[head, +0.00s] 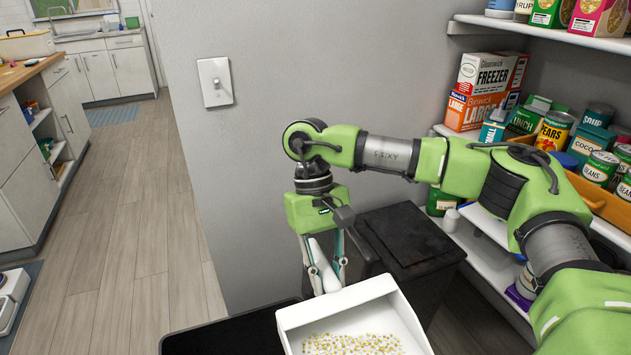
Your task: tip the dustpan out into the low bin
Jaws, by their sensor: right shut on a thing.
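The white dustpan (345,305) is at the bottom centre of the head view, with many small yellowish bits lying in its pan. Its near edge is cut off by the frame. My right gripper (329,280) points down and is shut on the dustpan's white handle. The pan looks about level. A low black bin (232,331), partly cut off at the bottom edge, lies below and left of the dustpan; the pan overlaps its right side in the picture. Its inside looks dark. My left gripper is not in view.
A taller black box or bin with a flat top (408,238) stands behind the dustpan by the grey wall (260,130). Shelves (560,40) of cans and boxes stand at right, close to my right arm. Wooden floor (135,270) is open at left, beside a counter (30,70).

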